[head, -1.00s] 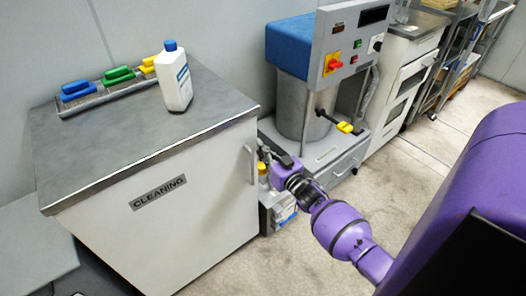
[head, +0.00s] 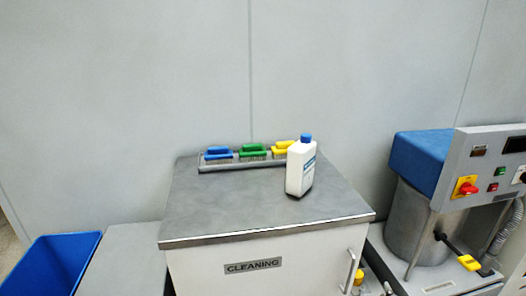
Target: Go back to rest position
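Neither of my grippers shows in the head view now, and no part of my arms is in the picture. The head view faces a grey wall and a cabinet labelled CLEANING (head: 253,266). What my grippers hold, if anything, cannot be seen.
On the cabinet's metal top stand a white bottle with a blue cap (head: 300,170) and a rack (head: 208,167) of blue, green and yellow brushes. A blue bin (head: 62,262) is at the lower left. A machine with a blue cover (head: 420,157) stands at the right.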

